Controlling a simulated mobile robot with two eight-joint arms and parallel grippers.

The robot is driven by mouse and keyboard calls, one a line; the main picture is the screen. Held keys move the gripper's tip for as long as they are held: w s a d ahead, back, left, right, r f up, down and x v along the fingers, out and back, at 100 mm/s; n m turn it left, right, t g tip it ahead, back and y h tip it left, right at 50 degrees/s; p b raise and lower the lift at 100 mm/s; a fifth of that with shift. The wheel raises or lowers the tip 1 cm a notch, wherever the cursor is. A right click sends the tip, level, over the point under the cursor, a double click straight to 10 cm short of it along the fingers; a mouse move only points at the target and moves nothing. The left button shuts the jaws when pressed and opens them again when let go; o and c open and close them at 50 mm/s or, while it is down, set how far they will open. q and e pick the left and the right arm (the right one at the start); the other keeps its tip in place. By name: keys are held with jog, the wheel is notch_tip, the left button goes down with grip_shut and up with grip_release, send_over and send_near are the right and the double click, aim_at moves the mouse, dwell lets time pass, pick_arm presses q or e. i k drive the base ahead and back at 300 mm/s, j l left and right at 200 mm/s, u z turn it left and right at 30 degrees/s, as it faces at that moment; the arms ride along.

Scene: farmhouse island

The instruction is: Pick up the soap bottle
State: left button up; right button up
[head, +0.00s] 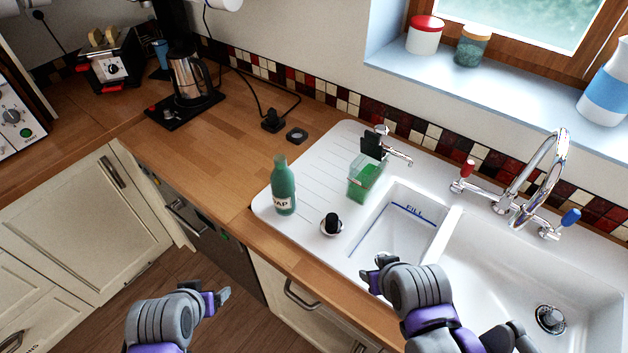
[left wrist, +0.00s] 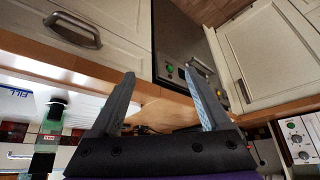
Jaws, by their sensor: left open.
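The soap bottle (head: 284,188) is green with a white label and stands upright on the left part of the white drainboard (head: 318,160). My left gripper (head: 224,297) is low at the front, over the floor and well short of the bottle. In the left wrist view its two fingers (left wrist: 160,84) are spread apart with nothing between them. My right gripper (head: 371,272) is at the front edge of the counter by the sink, right of and nearer than the bottle. Its jaw opening is not clear.
A black-topped sink stopper (head: 332,224) sits just right of the bottle, and a green caddy (head: 366,181) stands behind it. The small basin (head: 392,240) lies to the right. The wooden counter (head: 225,150) left of the bottle is clear; a kettle (head: 187,80) stands farther back.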

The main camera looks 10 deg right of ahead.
aim_at(283, 182)
jog(key=k+j+z, duration=0.15)
jog(key=z, duration=0.25)
jog(key=k+j+z, duration=0.2)
jog(key=z, duration=0.25)
jog(key=j, duration=0.1)
